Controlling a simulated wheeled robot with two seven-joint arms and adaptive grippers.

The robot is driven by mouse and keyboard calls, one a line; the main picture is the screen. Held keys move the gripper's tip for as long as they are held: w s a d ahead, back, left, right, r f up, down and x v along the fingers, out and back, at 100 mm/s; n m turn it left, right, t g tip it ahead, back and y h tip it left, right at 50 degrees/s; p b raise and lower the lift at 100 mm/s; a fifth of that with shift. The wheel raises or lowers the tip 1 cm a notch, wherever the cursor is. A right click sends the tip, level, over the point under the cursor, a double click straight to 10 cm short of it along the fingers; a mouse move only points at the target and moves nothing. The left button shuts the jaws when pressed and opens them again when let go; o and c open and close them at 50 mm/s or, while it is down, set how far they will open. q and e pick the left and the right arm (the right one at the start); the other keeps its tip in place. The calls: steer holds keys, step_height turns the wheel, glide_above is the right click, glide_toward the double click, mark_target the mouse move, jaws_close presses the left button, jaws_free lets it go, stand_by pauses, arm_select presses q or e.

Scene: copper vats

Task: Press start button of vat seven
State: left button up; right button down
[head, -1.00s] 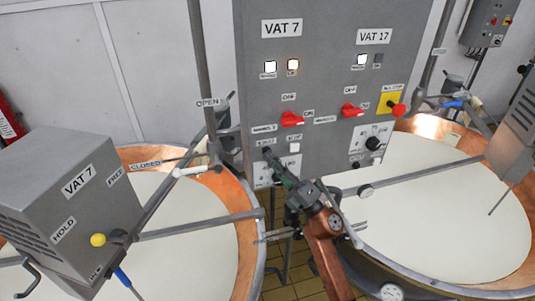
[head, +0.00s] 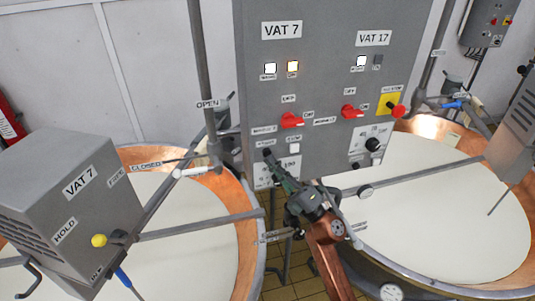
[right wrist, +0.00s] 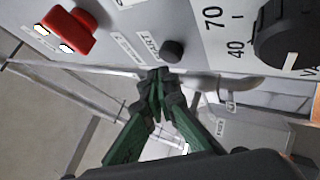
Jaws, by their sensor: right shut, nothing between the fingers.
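The grey control panel (head: 335,75) carries the VAT 7 label (head: 282,30) on its left half. The start button (right wrist: 172,50) of that half is a dark round knob with a START label beside it in the right wrist view. My left gripper is not in view.
VAT 17 controls, with a red emergency knob (head: 398,110), are to the right. Copper vats (head: 245,262) (head: 425,128) with metal bars flank the panel.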

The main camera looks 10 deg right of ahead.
steer(key=s+p, duration=0.1)
steer(key=s, duration=0.4)
steer(key=shift+d, duration=0.1)
stand_by(0.4)
stand_by(0.6)
